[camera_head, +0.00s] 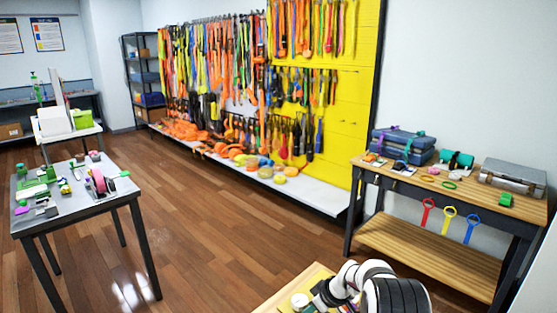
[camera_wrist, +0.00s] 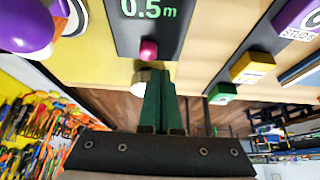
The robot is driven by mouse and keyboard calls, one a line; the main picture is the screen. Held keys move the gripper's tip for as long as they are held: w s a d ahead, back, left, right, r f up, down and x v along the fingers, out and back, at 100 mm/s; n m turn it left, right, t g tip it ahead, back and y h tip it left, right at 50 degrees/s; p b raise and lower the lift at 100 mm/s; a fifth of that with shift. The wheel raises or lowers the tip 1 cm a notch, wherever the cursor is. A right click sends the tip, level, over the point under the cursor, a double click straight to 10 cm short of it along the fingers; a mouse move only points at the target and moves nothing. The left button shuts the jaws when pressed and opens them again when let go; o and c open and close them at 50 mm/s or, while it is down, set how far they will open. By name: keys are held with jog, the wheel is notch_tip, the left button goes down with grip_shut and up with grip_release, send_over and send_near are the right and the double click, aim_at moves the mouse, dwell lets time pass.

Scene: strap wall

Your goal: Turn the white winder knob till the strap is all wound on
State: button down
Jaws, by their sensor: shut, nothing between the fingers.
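My gripper (camera_wrist: 160,76) shows in the wrist view as two dark green fingers, shut together with nothing between them. A small cream-white round piece (camera_wrist: 143,76), possibly the winder knob, sits right beside the fingertips and is partly hidden by them; I cannot tell whether they touch. A dark strip (camera_wrist: 148,36) marked "0.5 m", perhaps the strap or its gauge, runs beyond the fingertips, with a pink knob-like piece (camera_wrist: 149,50) on it. In the head view my gripper (camera_head: 320,298) is low over a wooden bench (camera_head: 290,289), near a white round thing (camera_head: 299,300).
A shiny purple rounded object (camera_wrist: 24,24) is close at the wrist view's upper left. Yellow (camera_wrist: 252,66), green (camera_wrist: 222,94) and purple (camera_wrist: 299,17) blocks lie to the right. A grey table (camera_head: 120,190) and wooden table (camera_head: 430,195) stand apart across open floor.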

jog(key=shift+w+a, duration=0.1)
jog(key=shift+w, duration=0.15)
jog(key=shift+d, duration=0.2)
dwell(0.3)
jog(key=shift+w+d, duration=0.35)
jog(key=shift+d, duration=0.05)
jog(key=shift+w+d, duration=0.45)
jog(key=shift+w, duration=0.2)
dwell(0.4)
